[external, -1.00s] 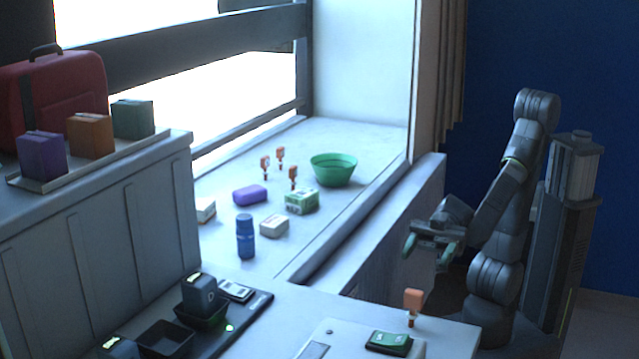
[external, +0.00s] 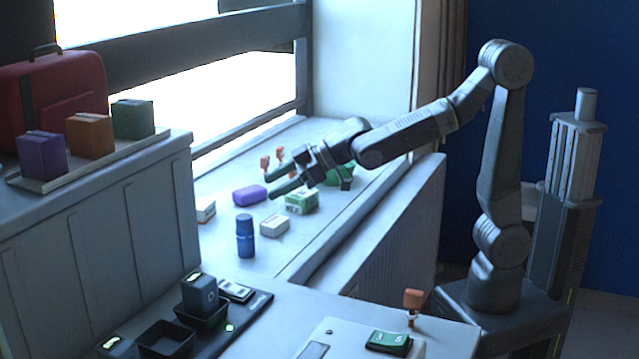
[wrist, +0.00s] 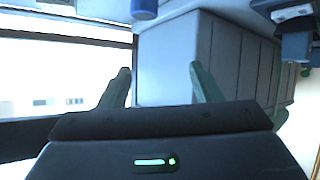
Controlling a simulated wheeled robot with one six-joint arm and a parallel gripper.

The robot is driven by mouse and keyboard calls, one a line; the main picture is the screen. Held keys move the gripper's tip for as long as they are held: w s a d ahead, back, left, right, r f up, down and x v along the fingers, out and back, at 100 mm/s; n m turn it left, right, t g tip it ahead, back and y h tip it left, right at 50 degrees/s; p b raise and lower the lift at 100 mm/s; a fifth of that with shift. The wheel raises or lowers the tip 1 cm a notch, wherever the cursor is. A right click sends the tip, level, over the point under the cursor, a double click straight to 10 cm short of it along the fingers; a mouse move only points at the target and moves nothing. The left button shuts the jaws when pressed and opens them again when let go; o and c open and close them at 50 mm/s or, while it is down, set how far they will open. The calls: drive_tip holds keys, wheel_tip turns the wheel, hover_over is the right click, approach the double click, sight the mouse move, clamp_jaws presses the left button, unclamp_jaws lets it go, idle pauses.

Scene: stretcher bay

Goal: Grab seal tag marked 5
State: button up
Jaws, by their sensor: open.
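Orange seal tags stand on the window sill; one (external: 265,162) shows left of my gripper (external: 272,184) and another (external: 280,155) shows just behind it. A third tag there is now hidden by my gripper. One more orange tag (external: 413,299) stands on the front counter. No number can be read on any of them. My gripper is open and empty, reaching over the sill close to the tags. In the wrist view its fingers (wrist: 160,70) are spread with nothing between them, and no tag shows.
Black trays (external: 165,338) and a green pad (external: 389,341) are in front.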

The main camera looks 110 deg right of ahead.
drive_tip(key=s+d+m+g+h+p, duration=0.2)
drive_tip(key=d+g+p, duration=0.1)
drive_tip(key=d, duration=0.9)
drive_tip(key=m+g+y+p, duration=0.2)
drive_tip(key=m+g+p, duration=0.3)
drive_tip(key=p, duration=0.3)
approach(291, 174)
drive_tip(key=x, duration=0.3)
drive_tip(key=d+p+x, duration=0.1)
drive_tip(key=x, duration=0.2)
drive_tip(key=s+p+x, duration=0.1)
drive_tip(key=x, duration=0.2)
drive_tip(key=shift+w+d+f, duration=0.15)
drive_tip(key=shift+d+f, duration=0.1)
drive_tip(key=shift+d, duration=0.15)
drive_tip(key=shift+p+x, duration=0.35)
drive_tip(key=shift+x, duration=0.4)
drive_tip(key=c, duration=1)
